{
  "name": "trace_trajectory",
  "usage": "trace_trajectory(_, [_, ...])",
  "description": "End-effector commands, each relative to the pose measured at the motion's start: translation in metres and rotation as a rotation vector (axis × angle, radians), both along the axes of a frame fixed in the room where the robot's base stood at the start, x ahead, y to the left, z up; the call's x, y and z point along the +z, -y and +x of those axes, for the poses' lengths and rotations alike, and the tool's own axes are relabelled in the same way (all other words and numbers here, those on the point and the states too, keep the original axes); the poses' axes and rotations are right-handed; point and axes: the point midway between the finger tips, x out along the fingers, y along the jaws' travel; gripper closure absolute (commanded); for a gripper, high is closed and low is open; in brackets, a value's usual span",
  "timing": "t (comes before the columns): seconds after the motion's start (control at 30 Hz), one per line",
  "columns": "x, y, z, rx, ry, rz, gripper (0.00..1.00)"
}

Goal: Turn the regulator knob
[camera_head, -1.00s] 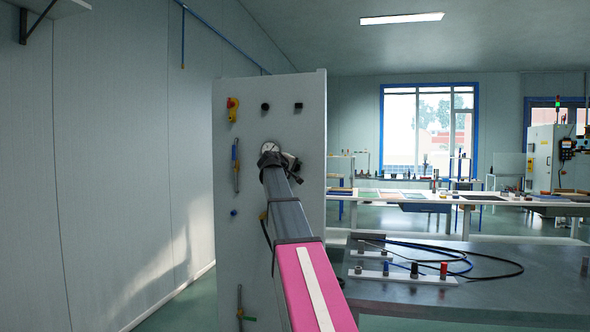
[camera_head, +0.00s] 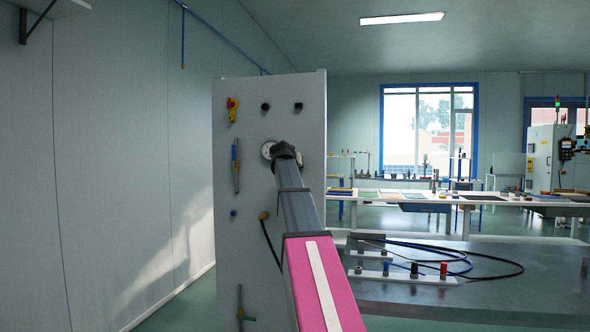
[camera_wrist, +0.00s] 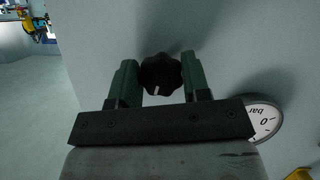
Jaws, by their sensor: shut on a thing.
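The regulator knob (camera_wrist: 161,74) is black and lobed, with a white mark on its face that points toward the bottom of the wrist view. My gripper (camera_wrist: 160,78) has its green fingers on either side of the knob and is shut on it. In the head view the knob and fingers are hidden behind my wrist, which is at the panel (camera_head: 224,130) just right of the white gauge. The gauge (camera_wrist: 263,120) also shows at the lower right of the wrist view, marked "bar".
A grey table (camera_head: 470,275) with cables and posts stands at right.

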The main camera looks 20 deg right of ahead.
Motion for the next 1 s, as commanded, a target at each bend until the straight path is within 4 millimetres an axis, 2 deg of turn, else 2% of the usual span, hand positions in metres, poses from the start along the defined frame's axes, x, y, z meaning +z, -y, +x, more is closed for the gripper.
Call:
trace_trajectory(0.5, [-0.0027,0.0003,-0.0021,-0.002,0.258,0.392,0.80])
trace_trajectory(1.0, [-0.0029,-0.0004,-0.0013,-0.002,0.390,0.590,0.80])
